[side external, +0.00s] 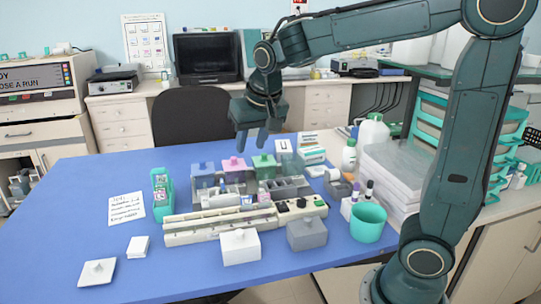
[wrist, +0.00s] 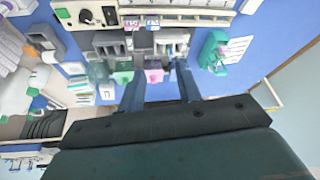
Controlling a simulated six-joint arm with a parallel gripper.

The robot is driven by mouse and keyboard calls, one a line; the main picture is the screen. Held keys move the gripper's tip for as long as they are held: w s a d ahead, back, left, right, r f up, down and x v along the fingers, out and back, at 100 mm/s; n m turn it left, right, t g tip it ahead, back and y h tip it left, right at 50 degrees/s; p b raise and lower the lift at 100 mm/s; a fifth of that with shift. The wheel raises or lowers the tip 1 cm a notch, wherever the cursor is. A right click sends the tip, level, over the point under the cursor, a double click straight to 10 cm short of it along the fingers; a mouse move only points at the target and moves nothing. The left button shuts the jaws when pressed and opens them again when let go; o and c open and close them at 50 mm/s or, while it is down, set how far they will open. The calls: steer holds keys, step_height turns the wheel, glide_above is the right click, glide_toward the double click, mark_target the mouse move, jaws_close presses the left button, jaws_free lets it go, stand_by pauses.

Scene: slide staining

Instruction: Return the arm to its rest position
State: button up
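My gripper (side external: 253,143) hangs above the back part of the blue table, pointing down, over the row of coloured staining jars. In the wrist view its two fingers (wrist: 160,75) stand apart with nothing held between them. Below the gripper in the side view are a blue-grey jar (side external: 203,170), a pink-lidded jar (side external: 234,164) and a green-lidded jar (side external: 263,161). The gripper appears clear of them. The pink lid shows beyond the fingers in the wrist view (wrist: 154,76).
A long cream staining station (side external: 215,228) crosses the table, with a white box (side external: 240,247) and a grey box (side external: 307,233) in front. A teal slide holder (side external: 162,194) stands left; a teal cup (side external: 368,222) and bottles stand right.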

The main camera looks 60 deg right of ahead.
steer(key=s+a+n+y, duration=0.1)
steer(key=s+a+n, duration=0.1)
steer(key=s, duration=0.8)
steer(key=s+a+f+n+t+y, duration=0.1)
steer(key=s+n, duration=0.3)
steer(key=s, duration=0.5)
steer(key=shift+s+a+f, duration=0.2)
steer(key=shift+s+a, duration=0.15)
steer(key=shift+a, duration=0.1)
